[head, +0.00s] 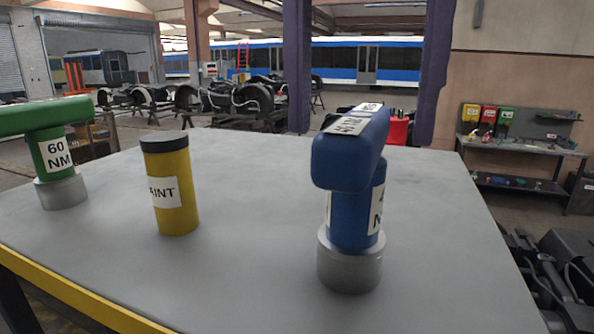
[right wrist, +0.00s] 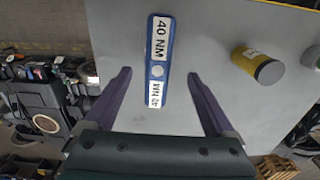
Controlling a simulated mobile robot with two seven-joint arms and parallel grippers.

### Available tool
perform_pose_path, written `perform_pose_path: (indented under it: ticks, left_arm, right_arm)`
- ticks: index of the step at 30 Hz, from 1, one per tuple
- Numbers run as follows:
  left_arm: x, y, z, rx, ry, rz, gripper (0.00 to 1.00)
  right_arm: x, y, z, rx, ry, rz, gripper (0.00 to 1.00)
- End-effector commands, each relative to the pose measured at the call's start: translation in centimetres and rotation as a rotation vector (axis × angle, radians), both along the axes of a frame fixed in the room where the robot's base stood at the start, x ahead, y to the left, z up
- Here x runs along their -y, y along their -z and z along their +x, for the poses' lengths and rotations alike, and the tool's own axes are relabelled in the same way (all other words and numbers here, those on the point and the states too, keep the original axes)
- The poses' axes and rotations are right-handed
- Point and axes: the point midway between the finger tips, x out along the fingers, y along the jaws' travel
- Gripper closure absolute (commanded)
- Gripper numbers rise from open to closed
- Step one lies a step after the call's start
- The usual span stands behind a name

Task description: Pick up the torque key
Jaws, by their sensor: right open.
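A blue torque key (head: 350,215) stands upright on the grey table, its grey socket end (head: 350,265) down. Its top bar points away from the head camera. In the right wrist view I see the blue bar (right wrist: 157,71) from above, with two white labels reading 40 NM. My right gripper (head: 362,138) is open, its two dark purple fingers pointing down from the top of the head view. In the right wrist view the gripper (right wrist: 159,75) has a finger on each side of the bar, with visible gaps. A green torque key (head: 50,150) marked 60 NM stands at the left. My left gripper is not in view.
A yellow can (head: 175,195) with a dark lid and a partly readable label stands between the two keys. The rest of the grey table (head: 250,280) is clear. A workbench (head: 520,155) stands behind to the right, and dark machinery lies beyond the table's right edge.

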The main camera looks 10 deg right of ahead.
Motion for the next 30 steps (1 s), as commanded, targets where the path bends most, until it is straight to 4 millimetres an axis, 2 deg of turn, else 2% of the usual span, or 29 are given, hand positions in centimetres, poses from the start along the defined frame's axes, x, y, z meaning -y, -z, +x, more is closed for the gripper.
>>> perform_pose_path:
  ticks: [3,11,18,21,27,30]
  left_arm:
    - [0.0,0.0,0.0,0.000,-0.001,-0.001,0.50]
    - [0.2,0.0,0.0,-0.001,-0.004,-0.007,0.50]
    - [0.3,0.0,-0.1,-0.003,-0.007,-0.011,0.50]
    - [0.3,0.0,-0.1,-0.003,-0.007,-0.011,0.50]
    - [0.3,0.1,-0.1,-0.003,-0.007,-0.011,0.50]
    - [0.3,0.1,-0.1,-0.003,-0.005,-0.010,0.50]
  right_arm:
    - [0.0,2.1,-0.1,-0.004,-0.001,-0.002,0.11]
    - [-0.1,4.7,-0.4,-0.002,-0.003,-0.001,0.11]
    - [-0.2,8.3,-1.0,-0.003,-0.002,-0.002,0.11]
    - [-0.3,9.0,-1.0,-0.001,-0.002,0.001,0.11]
    - [-0.3,9.1,-1.0,0.000,-0.003,0.000,0.11]
    - [-0.3,9.1,-1.0,0.000,-0.003,0.000,0.20]
